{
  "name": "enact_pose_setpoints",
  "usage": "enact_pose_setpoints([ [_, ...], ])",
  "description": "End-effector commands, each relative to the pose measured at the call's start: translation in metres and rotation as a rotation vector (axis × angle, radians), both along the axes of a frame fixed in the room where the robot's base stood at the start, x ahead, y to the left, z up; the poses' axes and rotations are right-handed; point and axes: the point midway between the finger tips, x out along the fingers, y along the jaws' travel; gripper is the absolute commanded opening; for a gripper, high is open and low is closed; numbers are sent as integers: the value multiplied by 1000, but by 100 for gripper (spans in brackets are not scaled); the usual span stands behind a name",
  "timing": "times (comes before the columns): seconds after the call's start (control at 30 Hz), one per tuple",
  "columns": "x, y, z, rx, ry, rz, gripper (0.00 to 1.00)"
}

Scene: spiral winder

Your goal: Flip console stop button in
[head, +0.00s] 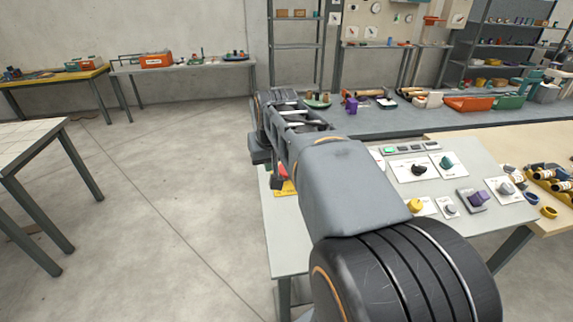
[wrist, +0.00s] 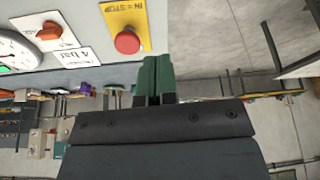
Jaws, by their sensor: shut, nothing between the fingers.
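The stop button (wrist: 127,42) is a red mushroom head on a yellow plate (wrist: 118,14) with printed lettering that reads "IN = STOP" in the wrist view. In the head view the red button (head: 284,170) and its yellow plate (head: 288,189) show partly at the console's left edge, half covered by my arm. My gripper (wrist: 155,62) has green fingers, shut together and empty. In the wrist view the fingertips appear beside the button, just off the console panel's edge, apart from it. I cannot tell whether the button is pressed in.
The grey console (head: 275,235) also carries several coloured knobs, such as a yellow knob (head: 415,205) and a purple one (head: 478,198). The wrist view shows an orange-red switch (wrist: 49,31) and a round gauge (wrist: 12,50) near the button. Open floor (head: 160,180) lies left of the console.

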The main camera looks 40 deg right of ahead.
Motion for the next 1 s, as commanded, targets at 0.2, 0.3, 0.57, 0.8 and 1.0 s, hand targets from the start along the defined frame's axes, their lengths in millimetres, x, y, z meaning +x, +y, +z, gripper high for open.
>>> enact_pose_setpoints([
  [0.2,19,-66,31,-8,-19,-116,0],
  [0.3,21,-77,36,-11,-24,-134,0],
  [0.57,22,-81,38,-11,-24,-139,0],
  [0.8,24,-81,32,-11,-24,-139,0],
  [1.0,34,-86,5,-10,-21,-137,0],
])
